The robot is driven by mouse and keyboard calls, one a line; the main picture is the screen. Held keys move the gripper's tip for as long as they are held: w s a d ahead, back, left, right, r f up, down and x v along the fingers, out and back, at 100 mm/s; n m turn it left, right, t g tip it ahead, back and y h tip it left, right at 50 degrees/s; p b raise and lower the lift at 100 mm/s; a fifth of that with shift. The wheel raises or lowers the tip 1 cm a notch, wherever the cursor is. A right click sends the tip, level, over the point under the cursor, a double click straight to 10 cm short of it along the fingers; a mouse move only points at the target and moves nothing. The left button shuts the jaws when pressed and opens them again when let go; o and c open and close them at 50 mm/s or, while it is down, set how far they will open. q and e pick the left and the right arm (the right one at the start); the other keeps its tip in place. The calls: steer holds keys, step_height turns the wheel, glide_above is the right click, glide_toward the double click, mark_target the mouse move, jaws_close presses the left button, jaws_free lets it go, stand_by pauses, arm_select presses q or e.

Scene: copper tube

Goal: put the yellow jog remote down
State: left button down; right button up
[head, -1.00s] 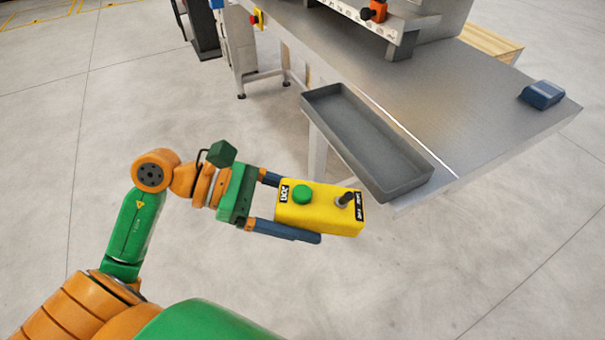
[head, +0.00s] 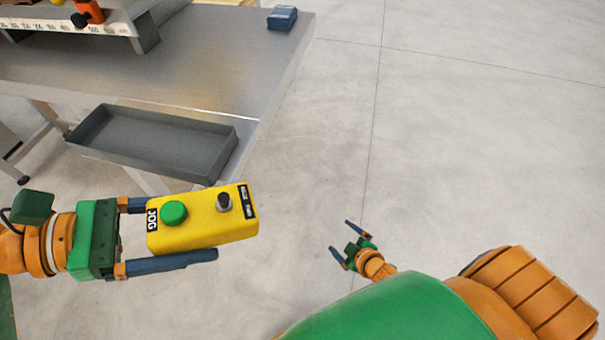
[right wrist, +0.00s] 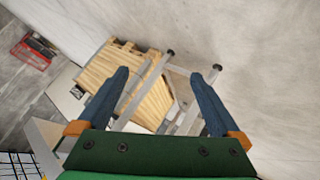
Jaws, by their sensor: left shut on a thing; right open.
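The yellow jog remote (head: 200,232) has a green button, a black knob and a "JOG" label. My left gripper (head: 185,232) is shut on it, with one dark finger along each long side. It is held in front of the grey tray's near side in the head view. My right gripper (head: 341,242) is open and empty, low over the floor to the right of the remote. Its two fingers also show in the right wrist view (right wrist: 164,85), spread apart with nothing between them.
An empty grey tray (head: 225,150) is at the near edge of the metal table (head: 200,60). A blue box-like object (head: 282,18) sits at the table's right corner. Open floor lies to the right. The right wrist view shows a wooden pallet or crate (right wrist: 120,72).

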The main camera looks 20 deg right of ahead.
mark_target(216, 210)
steer(key=w+r+n+t+y, duration=0.2)
steer(key=w+r+n+t, duration=0.15)
steer(key=w+r, duration=0.4)
steer(key=w+r+n+t+y, duration=0.25)
steer(key=w+r+n, duration=0.2)
steer(key=r, duration=0.65)
steer(key=a+r+n+t+y, duration=0.25)
steer(key=r+n+y, duration=0.35)
steer(key=r+n, duration=0.5)
steer(key=s+a+r+n+g+y, duration=0.3)
steer(key=r+n+g+y, duration=0.1)
steer(key=r+n, duration=0.2)
steer(key=s+a+r+n+g+y, duration=0.3)
steer(key=r+n+g+y, duration=0.1)
steer(key=r+n, duration=0.25)
steer(key=s+a+r+n+g, duration=0.2)
steer(key=s+a+n+g, duration=0.3)
steer(key=s+n+g, duration=0.7)
steer(key=w+a, duration=0.1)
steer(key=a, duration=0.3)
steer(key=w+a+n+t, duration=0.1)
steer(key=a, duration=0.3)
steer(key=w+a+n+t, duration=0.1)
steer(key=a, duration=0.3)
steer(key=shift+w+f+t+h, duration=0.1)
steer(key=shift+f+t+h, duration=0.15)
steer(key=shift+h, duration=0.1)
